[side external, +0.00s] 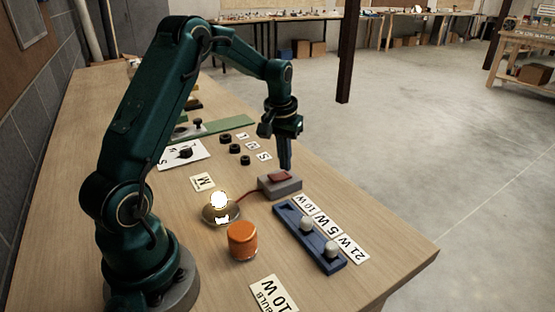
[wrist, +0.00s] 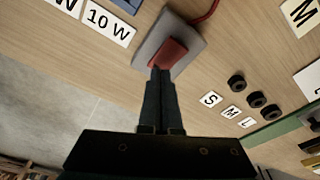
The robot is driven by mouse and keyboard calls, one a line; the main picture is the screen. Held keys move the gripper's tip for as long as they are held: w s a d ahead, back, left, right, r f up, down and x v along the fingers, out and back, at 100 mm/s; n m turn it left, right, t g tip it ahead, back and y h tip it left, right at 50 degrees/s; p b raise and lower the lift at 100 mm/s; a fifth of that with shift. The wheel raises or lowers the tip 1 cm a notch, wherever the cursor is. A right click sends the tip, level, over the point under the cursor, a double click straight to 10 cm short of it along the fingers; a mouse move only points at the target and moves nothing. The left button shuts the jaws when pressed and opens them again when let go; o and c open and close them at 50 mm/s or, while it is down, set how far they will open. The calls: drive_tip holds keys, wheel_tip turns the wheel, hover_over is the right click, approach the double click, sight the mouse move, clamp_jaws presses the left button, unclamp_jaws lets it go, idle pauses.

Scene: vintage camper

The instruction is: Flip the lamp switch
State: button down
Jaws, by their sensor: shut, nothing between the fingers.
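The lamp switch is a red rocker (side external: 280,177) on a grey box (side external: 290,187), joined by a red cord to a lamp. The lamp's bulb (side external: 219,200) glows bright white in its round holder (side external: 208,217). My gripper (side external: 285,168) is shut and empty, pointing down just above the switch in the side view. In the wrist view its closed fingertips (wrist: 160,72) overlap the near edge of the red rocker (wrist: 167,52). I cannot tell whether they touch it. The grey box (wrist: 190,47) shows around the rocker.
An orange cylinder (side external: 242,240) stands near the lamp. Several black rings (side external: 234,148) lie behind, beside size labels. The table's right edge is near the switch.

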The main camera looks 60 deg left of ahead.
sight(286, 175)
drive_tip(key=shift+r, duration=3)
drive_tip(key=s+d+r+m+t, duration=0.3)
drive_tip(key=s+d+r, duration=0.2)
drive_tip(key=d+r, duration=0.55)
drive_tip(key=s+d+f+m, duration=0.1)
drive_tip(key=s+d+f, duration=0.1)
drive_tip(key=s, duration=0.2)
drive_tip(key=s+d+f+m, duration=0.1)
drive_tip(key=s+d+f, duration=0.1)
drive_tip(key=s, duration=0.2)
drive_tip(key=s+d+f+m+t, duration=0.1)
drive_tip(key=s+d, duration=0.2)
drive_tip(key=s, duration=0.2)
drive_tip(key=shift+f+h, duration=0.4)
